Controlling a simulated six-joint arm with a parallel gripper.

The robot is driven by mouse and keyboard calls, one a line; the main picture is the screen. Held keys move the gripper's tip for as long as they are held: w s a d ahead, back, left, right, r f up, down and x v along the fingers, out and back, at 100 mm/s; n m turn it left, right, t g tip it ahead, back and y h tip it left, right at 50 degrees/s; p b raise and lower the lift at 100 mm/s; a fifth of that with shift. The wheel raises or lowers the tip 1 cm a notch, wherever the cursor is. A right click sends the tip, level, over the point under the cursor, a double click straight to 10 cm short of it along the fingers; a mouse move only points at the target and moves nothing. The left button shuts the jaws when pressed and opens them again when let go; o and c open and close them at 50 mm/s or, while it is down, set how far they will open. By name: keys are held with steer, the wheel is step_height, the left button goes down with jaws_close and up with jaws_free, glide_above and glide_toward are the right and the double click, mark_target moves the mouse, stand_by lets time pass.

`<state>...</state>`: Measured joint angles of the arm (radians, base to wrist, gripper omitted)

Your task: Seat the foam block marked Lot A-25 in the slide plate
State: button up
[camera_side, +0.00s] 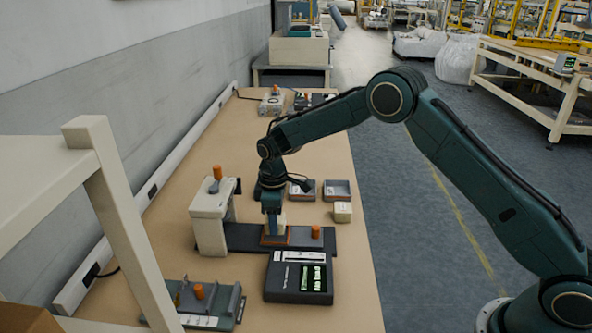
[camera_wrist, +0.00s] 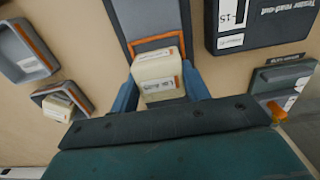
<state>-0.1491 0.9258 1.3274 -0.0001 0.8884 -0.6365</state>
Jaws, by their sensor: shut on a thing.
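My gripper (camera_side: 272,206) points down over the slide plate (camera_side: 300,236), a dark sliding piece with an orange-edged recess. In the wrist view its blue fingers (camera_wrist: 160,86) are shut on a cream foam block (camera_wrist: 157,70). The block bears white labels whose print is too small to read surely. The orange edge (camera_wrist: 158,42) shows just beyond the block. The block's lower end is at the recess; I cannot tell whether it is inside or just above.
Two small grey trays (camera_side: 335,190) lie behind the plate. A dark box with a readout (camera_side: 290,278) is in front. A beige press-like stand (camera_side: 209,222) is at the left, and a grey fixture with an orange knob (camera_side: 205,302) at front left. The front right bench is bare.

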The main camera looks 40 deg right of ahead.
steer(key=shift+f, duration=0.9)
stand_by(1.3)
steer(key=o, duration=1.5)
steer(key=shift+r, duration=0.2)
steer(key=shift+r, duration=3.85)
steer(key=shift+r, duration=0.1)
